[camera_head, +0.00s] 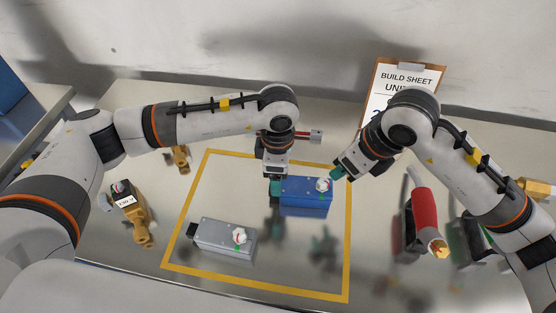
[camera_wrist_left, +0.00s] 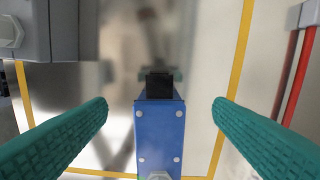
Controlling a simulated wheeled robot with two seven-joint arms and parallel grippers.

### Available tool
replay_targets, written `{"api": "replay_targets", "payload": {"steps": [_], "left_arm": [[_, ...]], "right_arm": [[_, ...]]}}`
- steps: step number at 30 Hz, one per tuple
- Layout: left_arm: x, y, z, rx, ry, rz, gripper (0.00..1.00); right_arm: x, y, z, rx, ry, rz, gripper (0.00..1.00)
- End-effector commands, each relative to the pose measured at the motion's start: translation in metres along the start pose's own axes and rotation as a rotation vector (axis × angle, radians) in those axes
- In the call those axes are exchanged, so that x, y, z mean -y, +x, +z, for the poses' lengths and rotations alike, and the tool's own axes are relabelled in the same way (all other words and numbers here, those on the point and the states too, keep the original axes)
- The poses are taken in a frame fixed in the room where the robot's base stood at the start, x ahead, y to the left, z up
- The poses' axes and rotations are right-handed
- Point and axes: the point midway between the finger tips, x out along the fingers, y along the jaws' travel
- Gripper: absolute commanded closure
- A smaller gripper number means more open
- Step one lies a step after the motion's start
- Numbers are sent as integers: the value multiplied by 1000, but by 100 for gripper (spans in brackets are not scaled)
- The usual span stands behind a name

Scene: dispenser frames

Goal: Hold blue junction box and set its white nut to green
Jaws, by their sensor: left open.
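The blue junction box (camera_head: 305,198) lies on the table inside a yellow outline. Its white nut (camera_head: 322,185) sits on top near its right end, with small red and green marks; its exact setting is too small to tell. My left gripper (camera_head: 275,187) is at the box's left end. In the left wrist view its green fingers stand wide apart on either side of the blue box (camera_wrist_left: 158,135), not touching it. A black piece (camera_wrist_left: 160,84) sticks out of the box's end. My right gripper (camera_head: 340,173) is beside the nut; whether it touches or grips is unclear.
A grey junction box (camera_head: 222,237) with a similar white nut lies inside the yellow outline (camera_head: 255,289), front left. Yellow tools stand left, and a red-bodied tool (camera_head: 424,212) stands right. A build sheet clipboard (camera_head: 405,77) leans at the back. The outline's front right is clear.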

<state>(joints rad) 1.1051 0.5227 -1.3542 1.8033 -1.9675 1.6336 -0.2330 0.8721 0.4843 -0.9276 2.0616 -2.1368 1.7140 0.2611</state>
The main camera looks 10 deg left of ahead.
Motion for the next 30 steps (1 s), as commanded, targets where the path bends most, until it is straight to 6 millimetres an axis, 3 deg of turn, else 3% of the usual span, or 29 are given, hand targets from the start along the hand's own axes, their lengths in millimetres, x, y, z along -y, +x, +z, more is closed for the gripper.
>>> {"api": "replay_targets", "payload": {"steps": [6, 12, 25, 30], "left_arm": [[-1, 44, 0, 1, 1, 3, 25], [-1, 69, 0, 1, 1, 2, 25], [-1, 79, 0, 1, 3, 1, 25], [-1, 79, 0, 1, 3, 1, 51]], "right_arm": [[0, 0, 0, 0, 0, 0, 64], [0, 0, 0, 0, 0, 0, 64], [0, 0, 0, 0, 0, 0, 64], [0, 0, 0, 0, 0, 0, 64]]}}
